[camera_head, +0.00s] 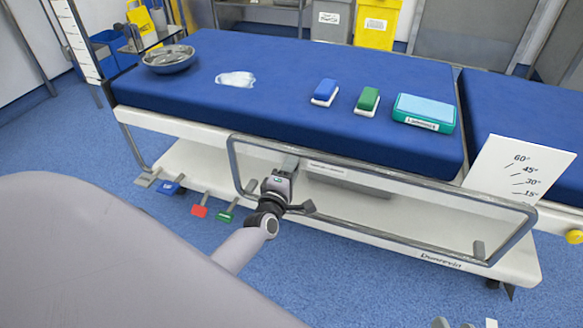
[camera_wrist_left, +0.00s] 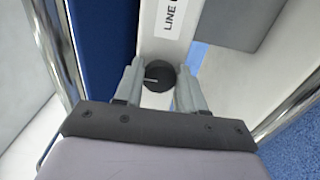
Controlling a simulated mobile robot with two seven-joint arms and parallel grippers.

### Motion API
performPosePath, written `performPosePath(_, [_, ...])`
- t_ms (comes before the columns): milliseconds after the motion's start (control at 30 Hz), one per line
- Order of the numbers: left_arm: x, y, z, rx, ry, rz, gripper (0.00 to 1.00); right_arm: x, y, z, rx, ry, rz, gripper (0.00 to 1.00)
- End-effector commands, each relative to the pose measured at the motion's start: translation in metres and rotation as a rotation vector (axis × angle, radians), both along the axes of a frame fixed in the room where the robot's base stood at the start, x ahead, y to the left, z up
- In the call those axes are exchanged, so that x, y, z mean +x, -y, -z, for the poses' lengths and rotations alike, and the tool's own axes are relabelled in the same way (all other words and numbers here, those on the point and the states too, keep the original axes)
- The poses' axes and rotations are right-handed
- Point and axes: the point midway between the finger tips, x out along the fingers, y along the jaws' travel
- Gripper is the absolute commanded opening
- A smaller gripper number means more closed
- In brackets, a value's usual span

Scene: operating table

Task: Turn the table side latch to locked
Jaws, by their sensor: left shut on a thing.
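The side latch is a dark round knob (camera_wrist_left: 160,76) with a short white line on it, set on the table's white side rail. In the left wrist view the line lies nearly level, on the knob's left half. A label reading "LINE" (camera_wrist_left: 170,18), cut off by the frame, is beside it. My left gripper (camera_wrist_left: 157,86) has its two fingers on either side of the knob and is shut on it. In the head view my left gripper (camera_head: 289,165) is at the rail, hiding the knob. Grey tips at the bottom edge (camera_head: 454,323) may be my right gripper.
A metal side-rail frame (camera_head: 233,165) surrounds my left gripper. Coloured pedals, including a red one (camera_head: 199,210), are below. On the blue table (camera_head: 290,70) are a metal bowl (camera_head: 169,61), brushes and a teal box (camera_head: 424,112). A white angle card (camera_head: 515,170) stands right.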

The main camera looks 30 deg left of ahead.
Motion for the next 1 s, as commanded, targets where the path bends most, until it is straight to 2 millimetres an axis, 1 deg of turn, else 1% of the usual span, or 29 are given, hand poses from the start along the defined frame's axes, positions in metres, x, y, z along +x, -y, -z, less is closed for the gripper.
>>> performPosePath(467, [-0.001,-0.001,0.001,0.014,-0.005,-0.001,0.09,0.000,0.000,-0.002,-0.002,0.005,-0.001,0.43])
performPosePath(500, [-0.001,-0.001,0.001,0.014,-0.005,-0.001,0.52,0.000,0.000,-0.002,-0.002,0.005,0.000,0.43])
performPosePath(533, [-0.001,0.000,0.001,0.013,-0.005,-0.001,0.62,0.000,0.000,-0.002,-0.001,0.006,0.000,0.43])
performPosePath(567, [-0.001,0.000,0.001,0.013,-0.004,-0.001,0.65,0.000,0.000,-0.002,-0.001,0.006,-0.001,0.43])
performPosePath(867, [-0.001,0.000,0.000,0.011,-0.004,-0.001,0.65,0.000,-0.001,-0.004,0.000,0.008,-0.001,0.43])
performPosePath(1000, [-0.012,0.003,0.000,0.011,-0.007,0.000,0.65,0.001,0.001,-0.009,-0.015,0.014,0.001,0.43])
